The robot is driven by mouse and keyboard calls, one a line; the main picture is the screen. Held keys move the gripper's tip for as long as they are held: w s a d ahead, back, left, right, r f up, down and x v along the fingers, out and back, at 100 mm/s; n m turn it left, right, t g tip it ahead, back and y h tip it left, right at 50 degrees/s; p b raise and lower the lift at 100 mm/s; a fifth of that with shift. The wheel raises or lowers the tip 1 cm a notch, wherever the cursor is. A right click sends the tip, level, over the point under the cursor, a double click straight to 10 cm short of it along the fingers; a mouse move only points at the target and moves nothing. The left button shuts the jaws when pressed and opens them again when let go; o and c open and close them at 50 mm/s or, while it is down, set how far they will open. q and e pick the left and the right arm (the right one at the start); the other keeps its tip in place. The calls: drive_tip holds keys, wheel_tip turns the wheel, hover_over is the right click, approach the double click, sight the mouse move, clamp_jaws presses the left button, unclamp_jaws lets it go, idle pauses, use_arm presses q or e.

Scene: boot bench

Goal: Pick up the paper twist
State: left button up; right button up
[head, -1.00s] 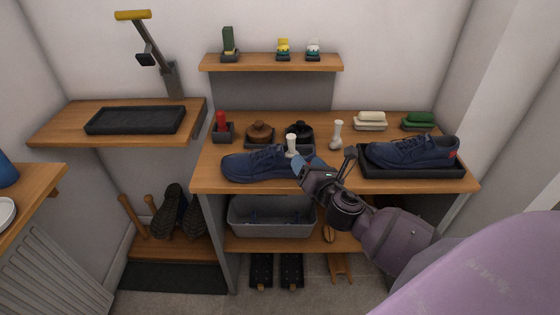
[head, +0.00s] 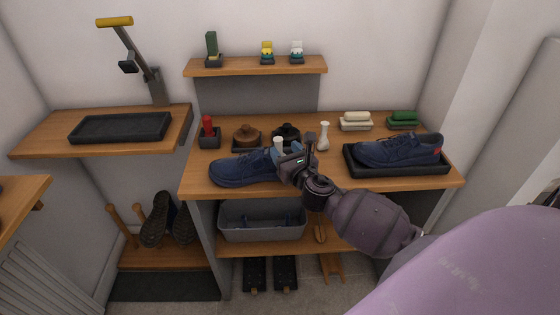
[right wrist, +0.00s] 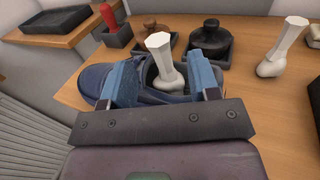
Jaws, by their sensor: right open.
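A white paper twist (head: 278,144) stands up out of the opening of a blue shoe (head: 232,171) on the bench. In the right wrist view the twist (right wrist: 164,62) is between the two blue fingers of my right gripper (right wrist: 162,75), which are apart. I cannot tell whether either finger touches it. In the head view my right gripper (head: 285,162) is over the shoe and hides its right part. A second white twist (head: 323,137) stands on the bench, right of the gripper; it also shows in the right wrist view (right wrist: 283,47). My left gripper is not in view.
Behind the shoe are a red-topped item (head: 208,131), a brown round item (head: 247,136) and a black one (head: 286,131) in trays. Another blue shoe (head: 398,150) sits in a black tray (head: 400,171) at the right. A grey bin (head: 262,228) is below the bench top.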

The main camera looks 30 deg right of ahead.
sight(280, 144)
drive_tip(key=w, duration=0.4)
drive_tip(key=shift+w+d, duration=0.35)
drive_tip(key=shift+w, duration=0.05)
drive_tip(key=shift+c, duration=0.2)
clamp_jaws()
